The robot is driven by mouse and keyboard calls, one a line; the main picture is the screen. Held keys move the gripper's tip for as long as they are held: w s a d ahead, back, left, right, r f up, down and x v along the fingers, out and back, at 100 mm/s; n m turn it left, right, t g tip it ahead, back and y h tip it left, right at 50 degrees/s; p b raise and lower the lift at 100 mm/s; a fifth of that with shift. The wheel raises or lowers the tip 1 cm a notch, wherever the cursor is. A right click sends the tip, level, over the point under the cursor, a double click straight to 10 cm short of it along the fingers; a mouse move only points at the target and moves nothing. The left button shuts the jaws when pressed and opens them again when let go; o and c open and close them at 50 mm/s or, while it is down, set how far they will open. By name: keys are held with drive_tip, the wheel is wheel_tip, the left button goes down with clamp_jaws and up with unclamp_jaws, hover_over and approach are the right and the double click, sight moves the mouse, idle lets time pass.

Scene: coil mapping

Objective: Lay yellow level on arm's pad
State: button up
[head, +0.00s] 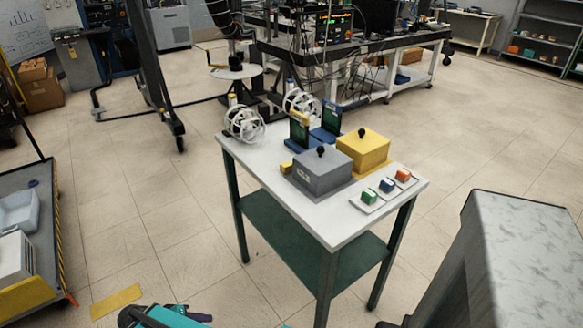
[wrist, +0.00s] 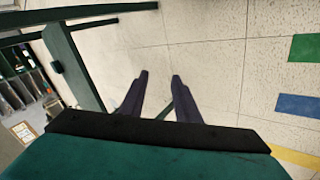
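A white-topped table (head: 260,160) with a green frame stands mid-picture in the head view. A small yellow block (head: 286,168), perhaps the yellow level, sits on it at the left of a grey lidded box (head: 322,174); it is too small to tell for sure. I cannot make out the arm's pad. My gripper (wrist: 160,75) shows in the wrist view with its two dark fingers apart and nothing between them. It points over bare floor, away from the tabletop. In the head view, part of my teal arm shows at the bottom edge.
A yellow lidded box (head: 364,150), two white wire spheres (head: 244,123) and upright dark green boards (head: 299,132) crowd the tabletop. Small coloured blocks (head: 386,185) stand on white plates at its right. A grey cabinet (head: 520,250) is at the right, a cart (head: 30,240) at the left.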

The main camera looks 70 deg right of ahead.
drive_tip(key=s+a+f+n+y, duration=0.2)
drive_tip(key=s+a+f+n, duration=0.1)
drive_tip(key=a, duration=0.3)
drive_tip(key=s+a+f+n+g+y, duration=0.1)
drive_tip(key=s+a+f+n+y, duration=0.1)
drive_tip(key=s+a+f+n, duration=0.2)
drive_tip(key=s+a+f+n+y, duration=0.2)
drive_tip(key=s+a+f+n, duration=0.1)
drive_tip(key=a, duration=0.7)
drive_tip(key=shift+s+a+f+n, duration=0.15)
drive_tip(key=shift+s+f+n, duration=0.15)
drive_tip(key=shift+s+f, duration=0.7)
drive_tip(key=shift+o, duration=0.3)
drive_tip(key=shift+w+f, duration=0.1)
drive_tip(key=shift+w, duration=0.1)
